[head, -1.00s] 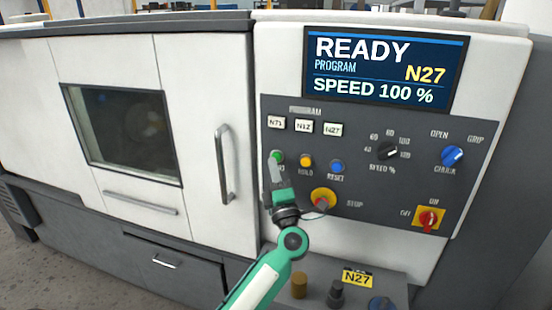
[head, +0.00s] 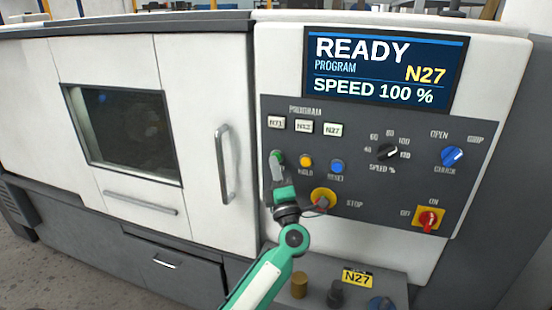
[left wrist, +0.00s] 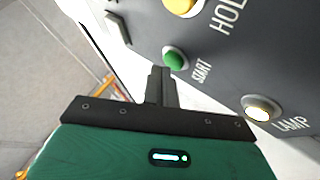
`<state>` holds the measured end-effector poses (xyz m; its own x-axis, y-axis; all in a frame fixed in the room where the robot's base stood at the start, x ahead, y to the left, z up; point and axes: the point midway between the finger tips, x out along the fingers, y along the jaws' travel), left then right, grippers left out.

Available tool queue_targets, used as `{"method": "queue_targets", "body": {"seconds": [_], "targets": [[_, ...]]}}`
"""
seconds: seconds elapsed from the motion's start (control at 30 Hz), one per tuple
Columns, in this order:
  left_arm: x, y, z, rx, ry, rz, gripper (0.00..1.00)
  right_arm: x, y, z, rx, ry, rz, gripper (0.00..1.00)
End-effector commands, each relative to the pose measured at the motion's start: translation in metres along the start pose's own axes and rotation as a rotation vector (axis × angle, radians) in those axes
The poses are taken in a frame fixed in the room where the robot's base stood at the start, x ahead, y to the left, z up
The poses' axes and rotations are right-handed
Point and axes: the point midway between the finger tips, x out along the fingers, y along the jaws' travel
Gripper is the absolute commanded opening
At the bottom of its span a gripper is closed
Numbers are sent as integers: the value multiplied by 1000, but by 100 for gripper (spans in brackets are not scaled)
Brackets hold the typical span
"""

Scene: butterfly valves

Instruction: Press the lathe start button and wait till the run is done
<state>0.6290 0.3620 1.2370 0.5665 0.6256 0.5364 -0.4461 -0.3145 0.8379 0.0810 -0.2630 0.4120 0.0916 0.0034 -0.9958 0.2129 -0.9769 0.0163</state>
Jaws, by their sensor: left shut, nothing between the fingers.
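The lathe's green START button (head: 277,155) is at the left of the dark control panel, partly covered by my left gripper (head: 278,165). In the left wrist view, the green START button (left wrist: 175,59) shows close beside the tips of my shut, empty left gripper (left wrist: 158,72). I cannot tell whether the fingertips touch it. The display (head: 382,69) reads READY, program N27, speed 100 %. The lathe door (head: 202,130) appears closed, and its window (head: 125,130) is dark. My right gripper is in neither view.
A yellow HOLD button (head: 306,161), blue RESET button (head: 337,166) and red-and-yellow STOP button (head: 323,198) are close by on the right. A lit LAMP button (left wrist: 262,108) is near the gripper in the wrist view. The door handle (head: 225,163) sticks out at the left.

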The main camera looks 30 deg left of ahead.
Motion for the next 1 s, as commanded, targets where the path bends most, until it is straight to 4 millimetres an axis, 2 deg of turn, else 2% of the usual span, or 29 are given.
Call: {"method": "queue_targets", "body": {"seconds": [1.0], "targets": [[6,-4,4,0,1,1,0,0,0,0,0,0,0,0]]}}
